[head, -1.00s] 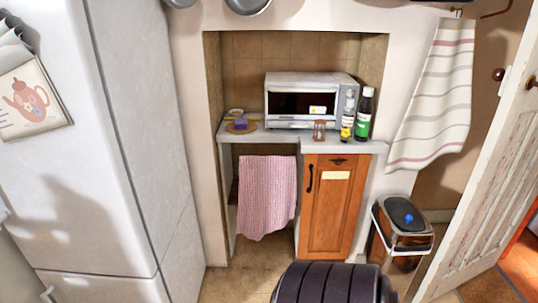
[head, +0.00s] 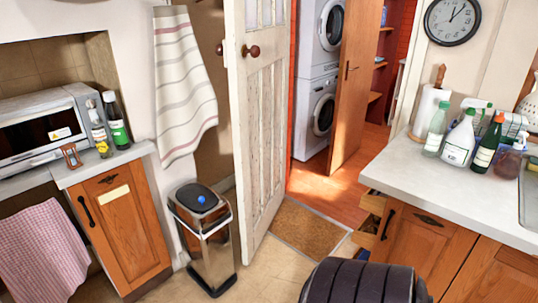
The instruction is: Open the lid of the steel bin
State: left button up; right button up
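The steel bin (head: 212,250) stands on the floor left of centre, between the wooden cabinet and the open white door. Its dark lid (head: 198,199) is on top and looks shut, with a small blue thing (head: 201,199) on it. The bin's front is shiny steel with a black base. Neither of my grippers is in the head view.
A wooden cabinet (head: 124,229) with a toaster oven (head: 42,127) above is at left. The white door (head: 258,120) stands close right of the bin. A counter (head: 440,184) with bottles is at right. Tiled floor (head: 262,272) before the bin is clear.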

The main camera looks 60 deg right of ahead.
aim_at(196, 197)
jog(key=z, duration=1.45)
